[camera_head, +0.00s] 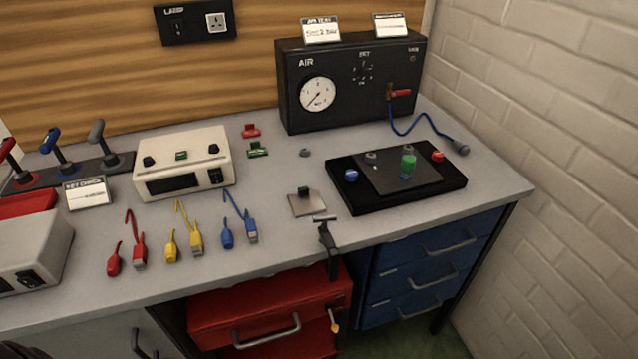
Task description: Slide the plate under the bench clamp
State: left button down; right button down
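A small, flat grey plate (299,207) with a dark knob on top lies on the grey bench top near the front edge. The dark bench clamp (327,238) is fixed at the front edge, just in front and slightly right of the plate. Its upper bar (324,218) stands close to the plate's near right corner. The plate appears to lie behind the clamp, not under it; I cannot tell if they touch.
A black tray (440,192) with coloured knobs lies right of the plate. Red, yellow and blue leads (189,235) lie left. A cream meter box (184,163) and black air panel (350,80) stand behind. A red drawer unit (262,308) is below the clamp.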

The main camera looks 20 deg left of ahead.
aim_at(304, 202)
jog(key=k+j+z, duration=0.1)
jog(key=j+z, duration=0.25)
jog(key=k+j+z, duration=0.15)
jog(key=j+z, duration=0.15)
jog(key=k+j+z, duration=0.15)
jog(key=j+z, duration=0.2)
